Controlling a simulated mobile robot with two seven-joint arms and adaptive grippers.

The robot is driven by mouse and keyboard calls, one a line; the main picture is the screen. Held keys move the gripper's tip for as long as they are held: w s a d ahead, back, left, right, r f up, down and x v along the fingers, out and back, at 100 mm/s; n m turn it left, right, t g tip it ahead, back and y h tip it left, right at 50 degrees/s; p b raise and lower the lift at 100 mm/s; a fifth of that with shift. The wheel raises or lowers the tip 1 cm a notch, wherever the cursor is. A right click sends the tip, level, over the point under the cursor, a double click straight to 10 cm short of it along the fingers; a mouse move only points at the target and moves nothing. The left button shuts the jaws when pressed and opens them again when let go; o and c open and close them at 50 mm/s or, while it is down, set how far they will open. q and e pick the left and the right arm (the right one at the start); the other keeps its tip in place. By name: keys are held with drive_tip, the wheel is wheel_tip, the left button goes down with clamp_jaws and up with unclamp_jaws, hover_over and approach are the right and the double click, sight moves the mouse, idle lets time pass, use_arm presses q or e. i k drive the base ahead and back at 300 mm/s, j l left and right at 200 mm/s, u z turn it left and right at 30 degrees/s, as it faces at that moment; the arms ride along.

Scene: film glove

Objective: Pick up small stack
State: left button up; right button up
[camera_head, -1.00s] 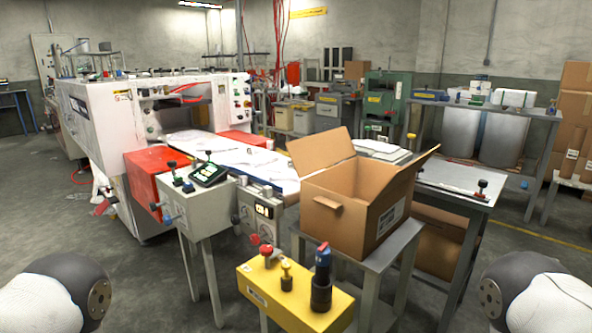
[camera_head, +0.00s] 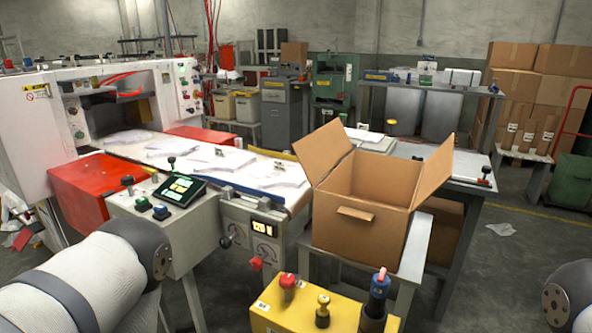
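Several small stacks of white film gloves lie flat on the conveyor table in the head view. One stack (camera_head: 282,173) is nearest the box, another stack (camera_head: 222,158) is in the middle, and one stack (camera_head: 172,146) lies closer to the machine. Another pale stack (camera_head: 364,135) rests on the table behind the box. An open cardboard box (camera_head: 362,222) stands on a grey stand, its flaps spread. My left arm comes in at the lower left and my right arm at the lower right edge. Neither gripper shows, so their states are hidden.
A control panel (camera_head: 178,190) with knobs stands in front of the conveyor. A yellow box (camera_head: 262,318) with upright knobs is at the bottom centre. The white machine (camera_head: 30,130) fills the left. The floor at the right is clear except for a plastic scrap (camera_head: 501,229).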

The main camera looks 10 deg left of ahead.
sight(275, 173)
drive_tip(key=i+j+z, duration=0.1)
drive_tip(key=j+z, duration=0.25)
drive_tip(key=j, duration=0.35)
drive_tip(key=j+z, duration=0.4)
drive_tip(key=j, duration=0.3)
